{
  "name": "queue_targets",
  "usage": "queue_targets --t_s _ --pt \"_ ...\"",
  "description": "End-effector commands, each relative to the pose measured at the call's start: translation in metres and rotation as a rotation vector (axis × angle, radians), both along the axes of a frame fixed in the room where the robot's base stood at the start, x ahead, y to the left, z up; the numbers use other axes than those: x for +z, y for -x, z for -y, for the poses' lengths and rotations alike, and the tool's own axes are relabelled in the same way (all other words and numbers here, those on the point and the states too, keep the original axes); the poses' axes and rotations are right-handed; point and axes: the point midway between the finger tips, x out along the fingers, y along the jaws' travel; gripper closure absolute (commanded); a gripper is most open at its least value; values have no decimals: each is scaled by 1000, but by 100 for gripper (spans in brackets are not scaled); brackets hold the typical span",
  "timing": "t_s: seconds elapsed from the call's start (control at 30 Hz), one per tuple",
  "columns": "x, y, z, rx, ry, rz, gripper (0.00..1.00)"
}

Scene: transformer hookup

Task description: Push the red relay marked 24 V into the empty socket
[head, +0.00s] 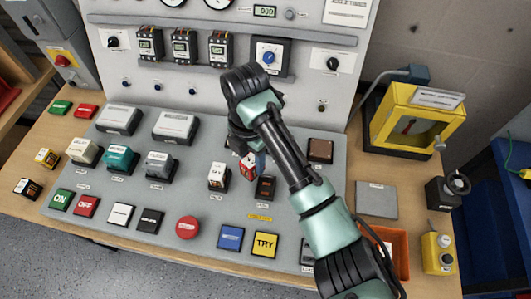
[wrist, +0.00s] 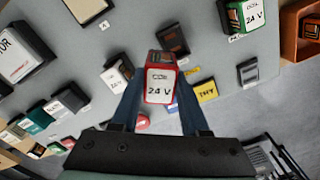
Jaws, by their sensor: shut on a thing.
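My gripper (wrist: 161,108) is shut on the red relay (wrist: 159,86), with one blue finger on each side of it. The relay's white label reads 24 V and faces the wrist camera. In the head view the relay (head: 248,167) shows low over the grey panel, partly hidden by my arm. A dark, low socket-like block (head: 265,188) lies just to its right, and it also shows beyond the relay in the wrist view (wrist: 173,39). I cannot tell for sure whether that is the empty socket. The relay's underside is hidden.
A white relay (head: 218,177) stands close left of the held one. A green relay (wrist: 245,16) marked 24 V stands farther right in the wrist view. A brown block (head: 320,150) sits right of my arm. Blue (head: 230,238) and yellow TRY (head: 265,244) buttons line the front.

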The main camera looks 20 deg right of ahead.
Motion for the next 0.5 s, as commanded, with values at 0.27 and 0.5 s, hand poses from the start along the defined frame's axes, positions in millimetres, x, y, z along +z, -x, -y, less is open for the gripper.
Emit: queue_targets --t_s 0.27,0.5 --pt "3 13 21 434 -3 1 100" --pt "2 16 26 566 -3 2 100"
